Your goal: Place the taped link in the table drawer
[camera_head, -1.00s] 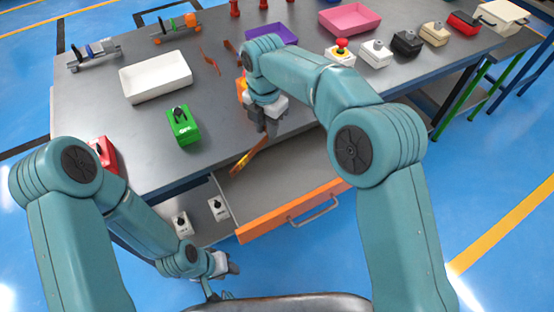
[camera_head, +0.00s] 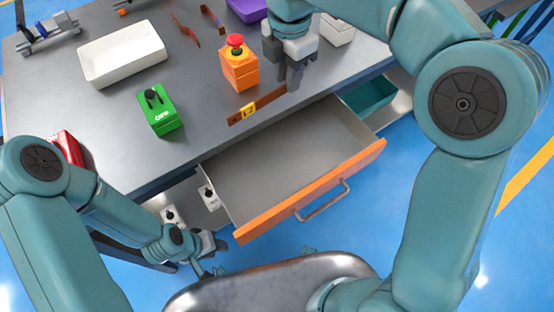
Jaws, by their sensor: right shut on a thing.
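The taped link (camera_head: 257,106) is a brown strip with yellow-orange tape. My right gripper (camera_head: 290,82) is shut on its right end and holds it over the front of the table, behind the open drawer. The link slants slightly up to the right; I cannot tell its height above the tabletop. The table drawer (camera_head: 290,165) is pulled out, with an orange front and a grey handle, and its visible floor is empty. My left gripper (camera_head: 212,250) is low, left of the drawer's front corner; its fingers are too small to read.
An orange box with a red button (camera_head: 239,70) stands close behind the link. A green box (camera_head: 160,111), a white tray (camera_head: 121,52) and brown strips (camera_head: 186,30) are on the table (camera_head: 75,100). A teal bin (camera_head: 368,98) is right of the drawer.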

